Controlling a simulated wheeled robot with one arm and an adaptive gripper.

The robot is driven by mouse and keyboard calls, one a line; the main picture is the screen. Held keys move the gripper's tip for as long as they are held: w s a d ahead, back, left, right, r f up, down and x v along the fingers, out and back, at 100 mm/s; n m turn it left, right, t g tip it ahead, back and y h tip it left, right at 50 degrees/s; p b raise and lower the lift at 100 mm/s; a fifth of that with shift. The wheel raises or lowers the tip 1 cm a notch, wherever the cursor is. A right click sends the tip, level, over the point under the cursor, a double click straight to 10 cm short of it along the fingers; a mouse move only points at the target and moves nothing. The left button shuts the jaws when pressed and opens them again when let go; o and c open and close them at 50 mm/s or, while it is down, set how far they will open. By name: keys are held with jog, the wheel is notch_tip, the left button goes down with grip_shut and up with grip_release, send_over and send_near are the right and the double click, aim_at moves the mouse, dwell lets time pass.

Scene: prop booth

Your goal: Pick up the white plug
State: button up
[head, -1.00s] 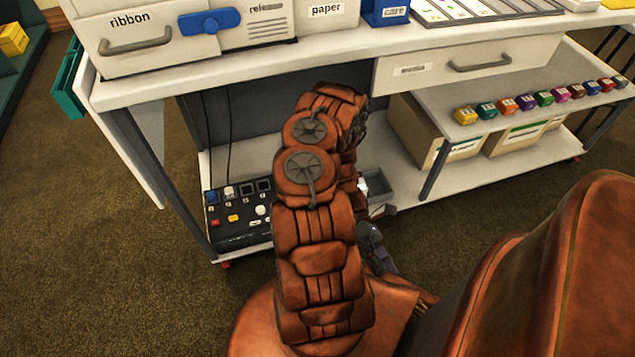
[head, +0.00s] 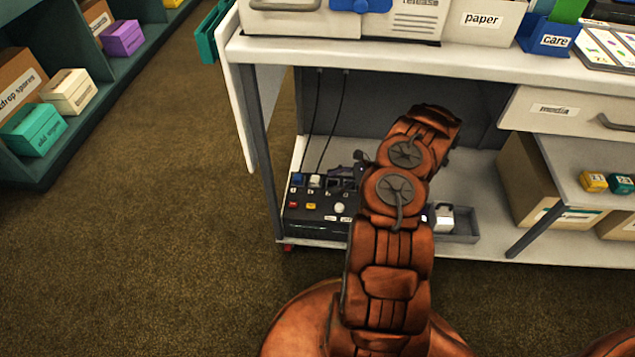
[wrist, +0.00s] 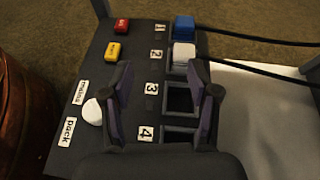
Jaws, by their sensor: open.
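The white plug (wrist: 184,54) sits in the socket marked 2 of a dark panel (wrist: 66,158), with a black cord running from it. The white plug also shows in the head view (head: 316,181), beside the blue plug (head: 297,180). My gripper (wrist: 162,80) is open and empty above the panel, its fingers around the empty sockets marked 3 and 4, short of the white plug. In the head view my gripper (head: 361,160) is small and partly hidden by my arm.
The blue plug in socket 1 (wrist: 184,27) is close beside the white one. Red and yellow switches (wrist: 116,50) and a white knob (wrist: 92,112) are on the panel. A grey tray (head: 462,237) stands right of it. The bench top (head: 400,52) is overhead.

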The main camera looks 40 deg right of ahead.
aim_at(317, 178)
jog(key=shift+w+d+r+m+t+h, duration=0.15)
jog(key=shift+d+m+t, duration=0.2)
jog(key=shift+d, duration=0.25)
jog(key=shift+w+d+f+m+t+h, duration=0.15)
jog(key=shift+d+m+t, duration=0.1)
jog(key=shift+d+m, duration=0.25)
jog(key=shift+b+x, duration=0.45)
jog(key=shift+x, duration=0.95)
jog(key=shift+w+d+b+x, duration=0.15)
jog(key=shift+b+x, duration=0.25)
jog(key=shift+x, duration=0.7)
jog(key=shift+w+d+b+x, duration=0.1)
jog(key=shift+b+x, duration=0.25)
jog(key=shift+x, duration=0.8)
grip_shut()
